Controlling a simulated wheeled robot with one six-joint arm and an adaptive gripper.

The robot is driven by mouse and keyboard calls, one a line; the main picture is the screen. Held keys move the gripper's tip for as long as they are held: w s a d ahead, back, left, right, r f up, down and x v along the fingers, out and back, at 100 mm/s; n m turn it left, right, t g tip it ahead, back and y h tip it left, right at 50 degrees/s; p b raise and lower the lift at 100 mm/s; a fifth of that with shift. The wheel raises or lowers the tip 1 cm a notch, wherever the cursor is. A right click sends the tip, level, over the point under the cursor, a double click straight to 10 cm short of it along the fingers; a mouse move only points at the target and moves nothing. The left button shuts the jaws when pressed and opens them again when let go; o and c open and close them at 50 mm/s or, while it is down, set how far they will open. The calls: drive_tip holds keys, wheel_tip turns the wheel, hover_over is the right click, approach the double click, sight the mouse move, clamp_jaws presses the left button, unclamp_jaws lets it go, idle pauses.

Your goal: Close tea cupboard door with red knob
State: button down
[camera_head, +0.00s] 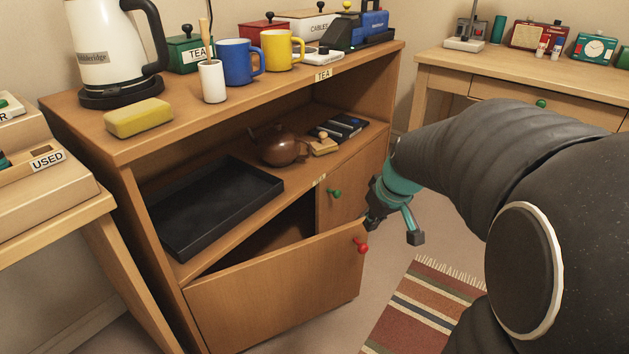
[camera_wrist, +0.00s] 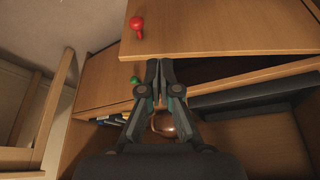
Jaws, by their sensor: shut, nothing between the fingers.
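The tea cupboard (camera_head: 115,155) stands at left centre in the head view. Its left door (camera_head: 280,295), with the red knob (camera_head: 361,245), stands ajar, with a dark gap behind its top edge. In the wrist view the door (camera_wrist: 235,28) and red knob (camera_wrist: 137,24) are at the top. My gripper (camera_head: 393,228) is just right of the door's free edge, near the red knob. In the wrist view my gripper (camera_wrist: 160,65) has its fingers together and holds nothing. I cannot tell whether it touches the door.
The right cupboard door with a green knob (camera_head: 334,192) looks shut. A black tray (camera_head: 268,185) and brown teapot (camera_head: 280,148) sit on the open shelf. A kettle (camera_head: 112,45) and mugs stand on top. A striped rug (camera_head: 425,305) lies on the floor at right.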

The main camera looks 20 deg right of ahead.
sight(363, 230)
drive_tip(key=w+d+f, duration=0.1)
drive_tip(key=w+f, duration=0.1)
drive_tip(key=f, duration=0.2)
drive_tip(key=w+d+f+b, duration=0.1)
drive_tip(key=w+d+f, duration=0.1)
drive_tip(key=f, duration=0.3)
drive_tip(key=w+d+f+b, duration=0.1)
drive_tip(key=w+f, duration=0.2)
drive_tip(key=f, duration=0.2)
drive_tip(key=shift+d, duration=0.3)
drive_tip(key=w, duration=0.3)
drive_tip(key=shift+w+a+r, duration=0.1)
drive_tip(key=shift+a+r, duration=0.05)
drive_tip(key=shift+a, duration=0.2)
drive_tip(key=shift+w+a, duration=0.1)
drive_tip(key=shift+w, duration=0.3)
